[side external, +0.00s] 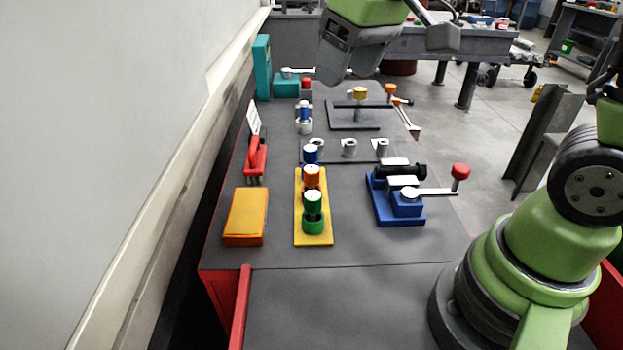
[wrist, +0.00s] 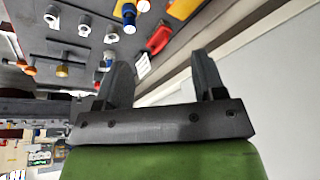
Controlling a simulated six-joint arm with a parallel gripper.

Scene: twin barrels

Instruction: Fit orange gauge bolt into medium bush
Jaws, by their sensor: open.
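The orange gauge bolt (side external: 312,176) stands upright on the yellow rack (side external: 325,234), between a blue-headed bolt (side external: 311,152) and a green one (side external: 313,202). I cannot make the orange bolt out in the wrist view. Three grey bushes stand in a row behind the rack: a left one (side external: 317,146), a middle one (side external: 349,147) and a right one (side external: 382,146). They also show at the wrist view's upper left, the middle one there too (wrist: 84,27). Which is medium is unclear by size. My gripper (wrist: 160,62) is open and empty, high above the bench's far end, apart from everything.
A blue clamp fixture (side external: 399,206) with a red-knobbed lever stands right of the rack. A yellow-orange box (side external: 246,216) and a red tool (side external: 256,158) lie left. A dark frame with a yellow knob (side external: 360,93) and a teal fixture (side external: 263,68) stand farther back. The front bench is clear.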

